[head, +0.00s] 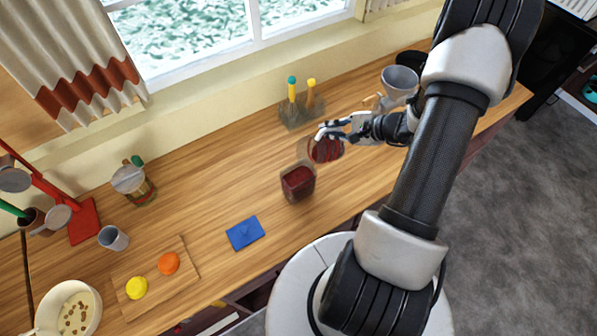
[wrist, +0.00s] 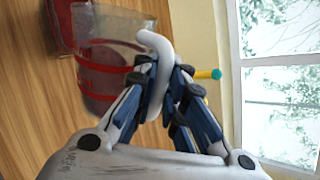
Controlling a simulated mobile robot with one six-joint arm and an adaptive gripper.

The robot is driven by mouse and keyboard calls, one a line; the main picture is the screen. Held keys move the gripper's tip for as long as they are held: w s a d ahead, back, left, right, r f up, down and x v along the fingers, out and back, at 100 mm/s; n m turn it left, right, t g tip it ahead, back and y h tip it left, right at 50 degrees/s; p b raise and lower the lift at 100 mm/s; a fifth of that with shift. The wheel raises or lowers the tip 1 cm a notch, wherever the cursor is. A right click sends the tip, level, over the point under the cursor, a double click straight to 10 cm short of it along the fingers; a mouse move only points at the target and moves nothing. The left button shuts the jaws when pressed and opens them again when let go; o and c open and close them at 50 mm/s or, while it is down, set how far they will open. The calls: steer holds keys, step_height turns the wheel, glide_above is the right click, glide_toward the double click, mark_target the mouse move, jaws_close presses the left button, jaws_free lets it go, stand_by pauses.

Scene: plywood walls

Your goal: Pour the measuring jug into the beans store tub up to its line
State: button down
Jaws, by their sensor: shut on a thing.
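The measuring jug (head: 326,151) is clear with dark red contents; it also shows in the wrist view (wrist: 105,62), with red bands on its wall. My gripper (head: 338,131) is shut on the jug's pale curved handle, seen close up between the fingers in the wrist view (wrist: 160,85). The beans store tub (head: 298,184) is a clear square tub on the counter, with dark red beans inside. It stands just left of and in front of the jug, and its edge shows at the top left of the wrist view (wrist: 62,25). Its fill line is too small to make out in the head view.
A blue packet (head: 245,232) and a board (head: 190,265) with yellow and orange fruit lie left of the tub. A wire caddy (head: 301,112) with bottles stands behind the jug, by the wall. A pale cup (head: 400,82) stands at the back right.

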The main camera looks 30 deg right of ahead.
steer(key=shift+r, duration=0.15)
steer(key=shift+a+r, duration=0.1)
steer(key=shift+a, duration=0.1)
stand_by(0.3)
steer(key=shift+a+r+h, duration=0.25)
steer(key=shift+a+h, duration=0.05)
steer(key=shift+h, duration=0.1)
stand_by(0.4)
steer(key=shift+d, duration=0.1)
steer(key=shift+s+a+r+n, duration=0.1)
steer(key=shift+s+a+n, duration=0.05)
steer(key=shift+a+n, duration=0.15)
steer(key=shift+d, duration=0.15)
steer(key=shift+r, duration=0.1)
steer(key=shift+a+r, duration=0.1)
steer(key=shift+a, duration=0.15)
